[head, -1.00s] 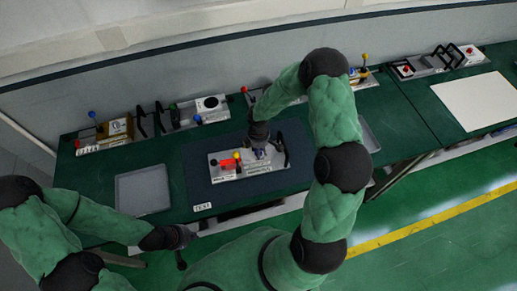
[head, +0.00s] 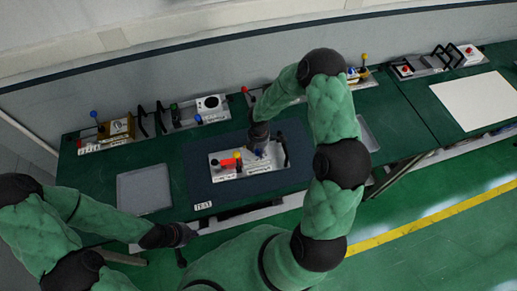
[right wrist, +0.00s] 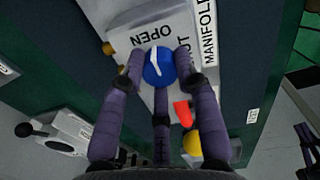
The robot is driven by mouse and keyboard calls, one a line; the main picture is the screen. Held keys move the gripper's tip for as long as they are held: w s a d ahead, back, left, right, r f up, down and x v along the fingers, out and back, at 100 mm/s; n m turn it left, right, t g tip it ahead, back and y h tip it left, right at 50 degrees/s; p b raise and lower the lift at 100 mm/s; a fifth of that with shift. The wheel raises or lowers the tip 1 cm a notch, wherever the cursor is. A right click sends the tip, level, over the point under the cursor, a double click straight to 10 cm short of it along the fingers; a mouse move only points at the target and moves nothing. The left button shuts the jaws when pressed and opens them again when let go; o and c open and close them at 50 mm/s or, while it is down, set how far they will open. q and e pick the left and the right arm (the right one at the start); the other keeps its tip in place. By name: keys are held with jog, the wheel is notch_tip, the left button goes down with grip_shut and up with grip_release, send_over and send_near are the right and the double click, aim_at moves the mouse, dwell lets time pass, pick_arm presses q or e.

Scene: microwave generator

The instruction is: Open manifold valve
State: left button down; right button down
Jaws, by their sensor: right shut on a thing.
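The manifold valve is a round blue knob (right wrist: 158,66) with a white line on a pale panel (right wrist: 125,20). The panel is lettered OPEN, a word ending in UT, and MANIFOLD. The white line lies roughly toward OPEN. My right gripper (right wrist: 160,80) is shut on the knob, with its purple fingers around it. In the head view, my right gripper (head: 260,147) is over the panel unit (head: 262,169), partly hiding the knob. My left gripper (head: 180,236) hangs at the table's front edge, away from the panel; its fingers are too dark to read.
A red part (head: 228,163) and a yellow knob (head: 237,155) stand left of the valve on the same unit. A dark mat (head: 205,185) lies under it. A grey tray (head: 144,189) is to the left. Several other control units line the table's back edge.

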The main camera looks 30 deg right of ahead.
jog(key=c, duration=0.9)
grip_release()
notch_tip(320, 180, up, 12)
jog(key=shift+s, duration=0.1)
dwell(0.3)
